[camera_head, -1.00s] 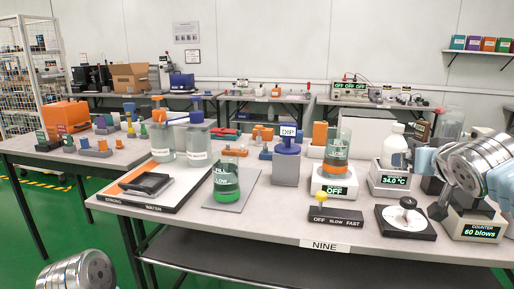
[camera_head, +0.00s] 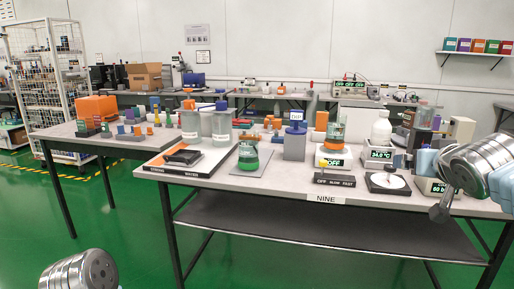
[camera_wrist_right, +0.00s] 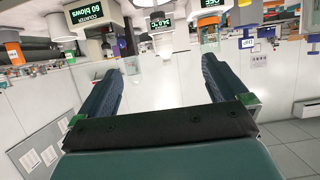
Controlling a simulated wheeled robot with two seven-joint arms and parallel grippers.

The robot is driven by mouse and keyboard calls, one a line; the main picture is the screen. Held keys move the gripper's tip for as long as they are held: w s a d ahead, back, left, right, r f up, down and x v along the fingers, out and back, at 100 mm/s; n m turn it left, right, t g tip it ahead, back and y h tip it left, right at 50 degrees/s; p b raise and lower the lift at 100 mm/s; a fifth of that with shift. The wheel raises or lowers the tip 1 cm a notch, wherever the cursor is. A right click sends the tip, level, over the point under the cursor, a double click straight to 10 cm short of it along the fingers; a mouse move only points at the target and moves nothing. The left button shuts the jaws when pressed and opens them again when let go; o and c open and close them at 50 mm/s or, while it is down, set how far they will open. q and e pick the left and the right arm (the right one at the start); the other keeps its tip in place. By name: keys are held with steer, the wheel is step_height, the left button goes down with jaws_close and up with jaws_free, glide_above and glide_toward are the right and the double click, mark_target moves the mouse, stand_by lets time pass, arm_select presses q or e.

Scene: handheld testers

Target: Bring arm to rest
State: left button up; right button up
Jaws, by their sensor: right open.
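My right arm (camera_head: 470,172) comes in from the right edge of the head view, bent in front of the right end of the workbench (camera_head: 270,192). My right gripper (camera_wrist_right: 160,64) shows in the wrist view with its two dark fingers spread wide and nothing between them. That view looks upside down, with the bench devices along its top edge, beyond the fingertips. Part of my left arm (camera_head: 80,272) shows at the lower left of the head view; its gripper is out of view.
A side table (camera_head: 85,140) stands left. Green floor in front looks clear.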

steer(key=w+a+f+n+g+y, duration=0.1)
steer(key=w+a+f+y, duration=0.15)
steer(key=f, duration=0.65)
steer(key=w+a+f+n+g+y, duration=0.1)
steer(key=w+a+f, duration=0.25)
steer(key=f, duration=0.45)
steer(key=s+a+f+g+y, duration=0.15)
steer(key=a+f, duration=0.35)
steer(key=f, duration=0.7)
steer(key=s+a+f+g+y, duration=0.1)
steer(key=s+a+f+g, duration=0.3)
steer(key=f, duration=0.8)
steer(key=s+a+f+g, duration=0.2)
steer(key=s+a+f, duration=0.2)
steer(key=s+f, duration=0.7)
steer(key=s+a+f+m+g+y, duration=0.1)
steer(key=s+a+f, duration=0.4)
steer(key=s+f, duration=0.5)
steer(key=shift+s+f+g, duration=0.35)
steer(key=shift+f+g, duration=0.2)
steer(key=shift+g, duration=0.3)
